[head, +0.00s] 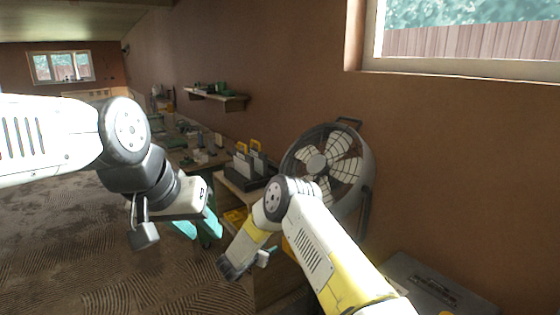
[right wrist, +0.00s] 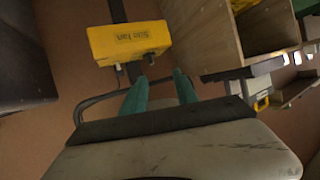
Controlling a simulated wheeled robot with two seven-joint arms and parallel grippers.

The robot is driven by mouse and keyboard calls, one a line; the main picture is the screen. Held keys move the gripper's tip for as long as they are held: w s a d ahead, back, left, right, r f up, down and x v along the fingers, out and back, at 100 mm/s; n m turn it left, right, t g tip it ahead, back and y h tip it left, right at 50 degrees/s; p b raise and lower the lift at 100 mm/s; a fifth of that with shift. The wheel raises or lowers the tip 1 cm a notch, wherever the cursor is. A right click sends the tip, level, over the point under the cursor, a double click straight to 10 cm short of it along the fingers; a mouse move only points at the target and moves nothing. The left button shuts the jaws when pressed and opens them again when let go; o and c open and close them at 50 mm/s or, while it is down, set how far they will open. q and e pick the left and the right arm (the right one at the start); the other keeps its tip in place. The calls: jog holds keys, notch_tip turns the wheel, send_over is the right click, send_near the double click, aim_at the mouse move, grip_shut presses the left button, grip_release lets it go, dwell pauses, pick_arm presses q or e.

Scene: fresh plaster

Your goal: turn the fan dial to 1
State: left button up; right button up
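The yellow fan control box (right wrist: 128,40), lettered "Site fan", shows upper centre in the right wrist view. A small dark dial (right wrist: 150,58) sits at its lower right edge; its pointer and numbers are too small to read. My right gripper (right wrist: 160,75) has its two teal fingers apart with nothing between them. Their tips lie just below the dial in the picture; I cannot tell if they touch it. The big round fan (head: 318,160) stands against the wall in the head view, behind my right arm. My left gripper (head: 202,234) hangs over the floor, fingers apart and empty.
A wooden open-fronted unit (right wrist: 205,35) is close to the right of the control box in the right wrist view. A bench (head: 205,158) with tools runs along the wall. A grey case (head: 430,285) lies at lower right. The left floor (head: 60,250) is clear.

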jog(key=w+a+r+n+t+y, duration=0.1)
jog(key=w+r+y, duration=0.2)
jog(key=r, duration=0.7)
jog(key=w+r+n+y, duration=0.1)
jog(key=w+r+y, duration=0.1)
jog(key=r, duration=0.7)
jog(key=s+d+r+n+y, duration=0.1)
jog(key=s+r+y, duration=0.15)
jog(key=r, duration=0.55)
jog(key=s+d+r+n+y, duration=0.15)
jog(key=s+r, duration=0.25)
jog(key=r, duration=0.4)
jog(key=s+d+r+n+g+y, duration=0.15)
jog(key=s+d+r, duration=0.25)
jog(key=s, duration=0.6)
jog(key=s+d+r+n+g, duration=0.15)
jog(key=s+d+r, duration=0.25)
jog(key=s, duration=0.5)
jog(key=s+d+f+g+h, duration=0.1)
jog(key=s+d, duration=0.3)
jog(key=s, duration=0.7)
jog(key=s+d+f+g+h, duration=0.1)
jog(key=s+d, duration=0.4)
jog(key=s, duration=0.6)
jog(key=shift+d+f+m+g, duration=0.3)
jog(key=shift+f+m+g, duration=0.15)
jog(key=shift+f+g, duration=0.5)
